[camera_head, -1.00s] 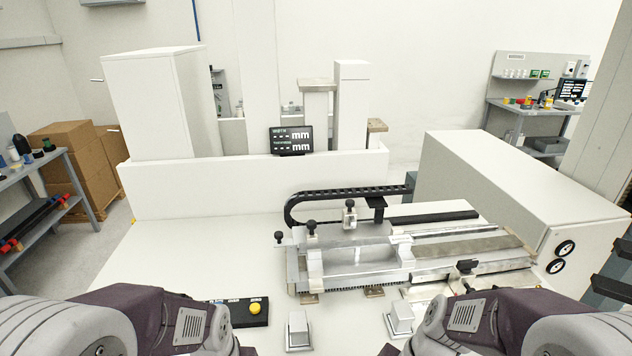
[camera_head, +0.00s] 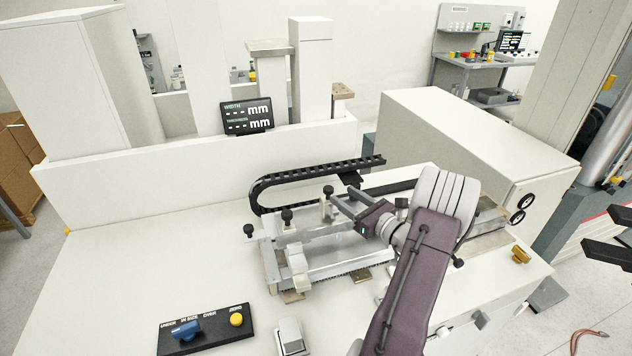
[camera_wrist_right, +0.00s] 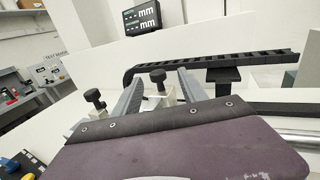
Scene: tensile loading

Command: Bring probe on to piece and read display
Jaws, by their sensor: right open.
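The display (camera_head: 247,116) stands on the low white wall at the back and shows "WIDTH" and "THICKNESS" with dashes before mm; it also shows in the right wrist view (camera_wrist_right: 142,18). The measuring bench (camera_head: 330,266) is a metal fixture with several black knobs, one (camera_head: 328,190) on a small upright block. I cannot tell for sure which part is the probe or which is the piece. My right gripper (camera_head: 342,193) is open, its fingers pointing at that knobbed block; a knob (camera_wrist_right: 158,76) shows between them in the wrist view. My right arm hides the bench's right part.
A black cable chain (camera_head: 315,172) curves behind the bench. A black control box (camera_head: 207,328) with a blue and a yellow knob lies at the front left. A white cabinet (camera_head: 470,140) stands at the right. The table's left side is clear.

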